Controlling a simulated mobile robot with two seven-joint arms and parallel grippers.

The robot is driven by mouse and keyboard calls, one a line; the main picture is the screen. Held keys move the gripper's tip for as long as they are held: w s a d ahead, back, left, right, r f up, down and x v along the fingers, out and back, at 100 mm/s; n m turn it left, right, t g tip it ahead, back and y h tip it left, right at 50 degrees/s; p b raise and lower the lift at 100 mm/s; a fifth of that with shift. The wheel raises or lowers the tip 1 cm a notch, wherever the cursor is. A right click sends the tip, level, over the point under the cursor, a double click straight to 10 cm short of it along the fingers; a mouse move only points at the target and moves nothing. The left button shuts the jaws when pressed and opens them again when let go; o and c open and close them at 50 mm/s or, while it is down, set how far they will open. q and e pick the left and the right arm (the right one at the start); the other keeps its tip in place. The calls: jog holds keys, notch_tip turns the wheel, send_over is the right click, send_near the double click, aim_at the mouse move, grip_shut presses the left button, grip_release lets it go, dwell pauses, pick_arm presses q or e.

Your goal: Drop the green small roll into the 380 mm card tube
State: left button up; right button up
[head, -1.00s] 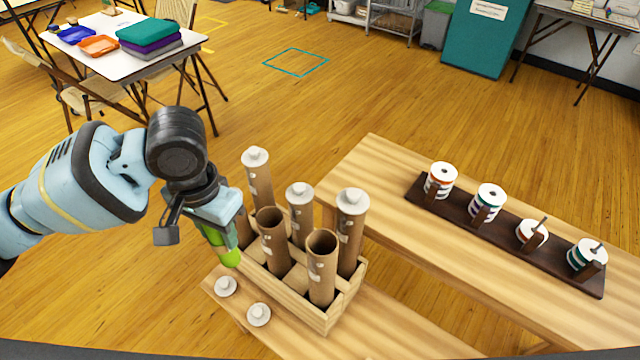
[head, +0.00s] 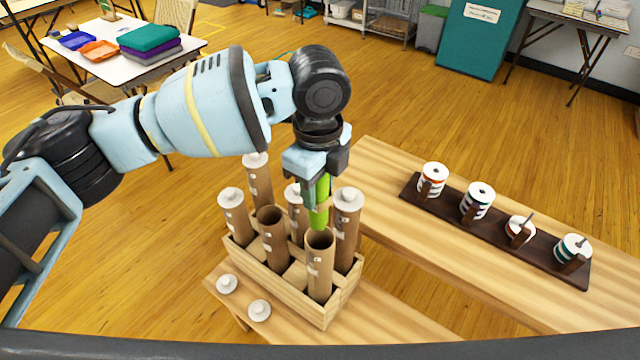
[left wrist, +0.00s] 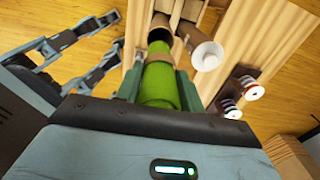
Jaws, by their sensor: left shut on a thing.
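My left gripper (head: 318,190) is shut on the green small roll (head: 319,216), which hangs roughly upright below the fingers. The roll also shows between the fingers in the left wrist view (left wrist: 160,88). Its lower end is at the mouth of the front right open card tube (head: 320,268); I cannot tell whether the tip is inside the rim. A second open card tube (head: 272,240) stands to its left. The tubes' length labels are too small to read, so I cannot tell which is 380 mm. My right gripper is not in view.
The wooden rack (head: 275,283) also holds several tubes with white caps, one (head: 347,203) close to the right of the gripper. Two loose caps (head: 227,284) (head: 259,310) lie on the low bench. A dark board (head: 490,228) with ribbon spools lies on the right bench.

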aim_at(320, 215)
pick_arm(q)
jog(key=shift+d+r, duration=0.1)
jog(key=shift+d, duration=0.05)
jog(key=shift+f, duration=0.2)
